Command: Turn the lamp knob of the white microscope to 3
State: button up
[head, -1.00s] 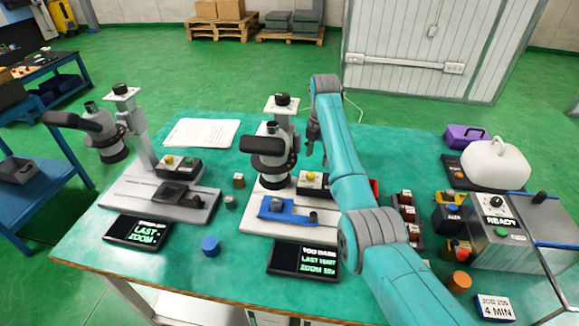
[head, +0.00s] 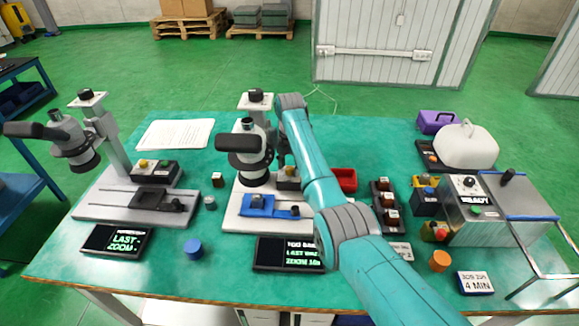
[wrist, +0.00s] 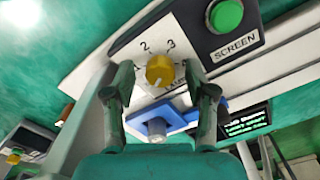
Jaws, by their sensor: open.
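The white microscope (head: 246,160) stands mid-table with a white base, a blue stage piece (head: 258,205) and a small control box. In the wrist view its yellow lamp knob (wrist: 159,70) sits on a white dial plate marked 1, 2 and 3, beside a green SCREEN button (wrist: 226,15). The knob's pointer setting is hard to make out. My gripper (wrist: 158,76) is open, with one finger on each side of the knob; gaps show, and I cannot tell contact.
A second microscope (head: 75,145) with a grey base stands at left. A screen (head: 288,254) lies in front of the white one. A blue cap (head: 193,249), a red tray (head: 343,180) and a READY box (head: 480,215) are also on the table.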

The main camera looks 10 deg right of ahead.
grip_shut()
